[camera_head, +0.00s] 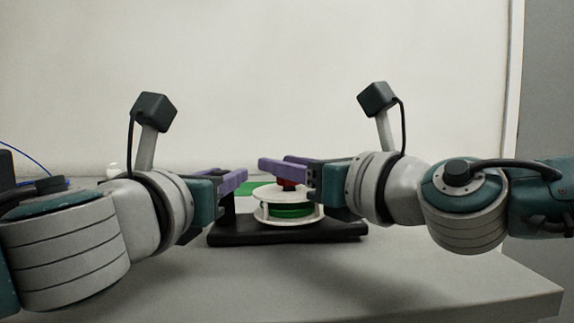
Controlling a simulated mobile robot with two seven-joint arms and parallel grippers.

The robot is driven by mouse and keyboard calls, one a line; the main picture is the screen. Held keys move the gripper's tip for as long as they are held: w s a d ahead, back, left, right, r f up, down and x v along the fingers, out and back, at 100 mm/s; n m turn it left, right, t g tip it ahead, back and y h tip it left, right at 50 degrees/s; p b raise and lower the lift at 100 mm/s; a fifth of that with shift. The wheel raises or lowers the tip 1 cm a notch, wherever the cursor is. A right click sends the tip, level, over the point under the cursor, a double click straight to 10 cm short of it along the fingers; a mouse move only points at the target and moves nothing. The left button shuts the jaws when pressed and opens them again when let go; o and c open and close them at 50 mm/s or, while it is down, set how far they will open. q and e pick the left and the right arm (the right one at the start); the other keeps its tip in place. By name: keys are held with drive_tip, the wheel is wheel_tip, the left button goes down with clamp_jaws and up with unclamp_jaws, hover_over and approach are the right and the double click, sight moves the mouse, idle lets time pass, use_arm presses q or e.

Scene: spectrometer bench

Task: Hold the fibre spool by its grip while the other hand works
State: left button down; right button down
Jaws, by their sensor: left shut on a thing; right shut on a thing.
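The fibre spool (266,220) is white with green fibre wound between its flanges. It sits upright over a black base (222,239) on the bench. A red grip (289,186) rises from its top. My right gripper (276,162), with purple fingers, comes in from the right and is shut on the red grip, whose upper part the fingers hide. My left gripper (240,176) is to the left of the spool, apart from it. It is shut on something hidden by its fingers. A dark upright part (228,203) shows just below it; I cannot tell whether they touch.
The grey bench (330,285) is clear in front of the black base. A small white object (112,170) and a blue cable (28,157) are at the left. A pale wall stands behind.

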drive_tip(key=shift+f+m+t+h, duration=0.2)
drive_tip(key=shift+m+t+h, duration=0.35)
drive_tip(key=shift+h, duration=0.25)
drive_tip(key=shift+m+h, duration=0.35)
drive_tip(key=shift+h, duration=0.15)
drive_tip(key=shift+f+m+t+h, duration=0.1)
drive_tip(key=shift+m+t+h, duration=0.4)
drive_tip(key=shift+m+h, duration=0.85)
drive_tip(key=shift+f+m+t+h, duration=0.1)
drive_tip(key=shift+m+t+h, duration=0.5)
drive_tip(key=shift+h, duration=1.25)
drive_tip(key=shift+d+m+g+h, duration=0.1)
drive_tip(key=shift+m+g+h, duration=0.15)
drive_tip(key=shift+m+h, duration=0.2)
drive_tip(key=c, duration=0.8)
unclamp_jaws()
drive_tip(key=o, duration=0.3)
drive_tip(key=shift+d, duration=0.15)
drive_tip(key=s, duration=1.2)
drive_tip(key=shift+d, duration=0.1)
